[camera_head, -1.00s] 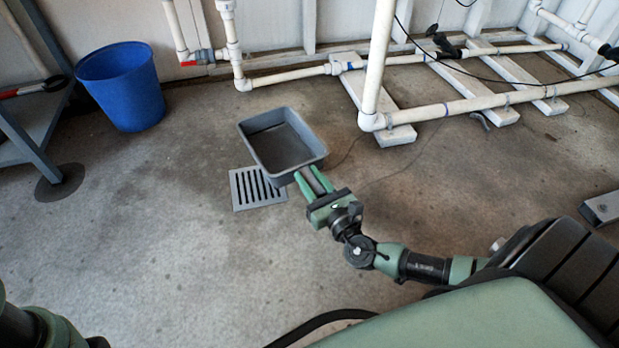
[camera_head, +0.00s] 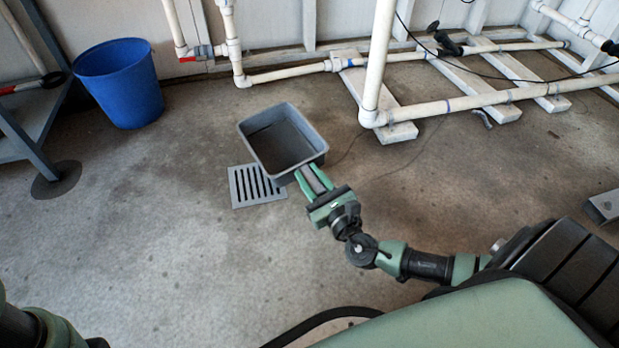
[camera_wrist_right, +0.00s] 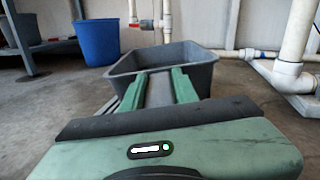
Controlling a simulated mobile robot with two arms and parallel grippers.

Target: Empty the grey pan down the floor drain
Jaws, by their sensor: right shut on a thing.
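The grey pan (camera_head: 283,143) is a rectangular tray in the middle of the head view. My right gripper (camera_head: 314,181) is shut on the near end of the pan, its green fingers on either side of a grey tab. The pan appears held above the floor and slightly tilted; I cannot tell whether liquid is inside. The floor drain (camera_head: 246,189) is a grey slotted grate, partly hidden behind the pan's lower left side. In the right wrist view the pan (camera_wrist_right: 203,76) lies straight ahead of the fingers (camera_wrist_right: 161,85). My left gripper is not visible.
A blue bucket (camera_head: 121,84) stands at the upper left beside a grey shelf rack (camera_head: 38,120). White pipes (camera_head: 375,70) on wooden blocks run along the wall at the back and right. The concrete floor (camera_head: 150,240) left and front of the drain is clear.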

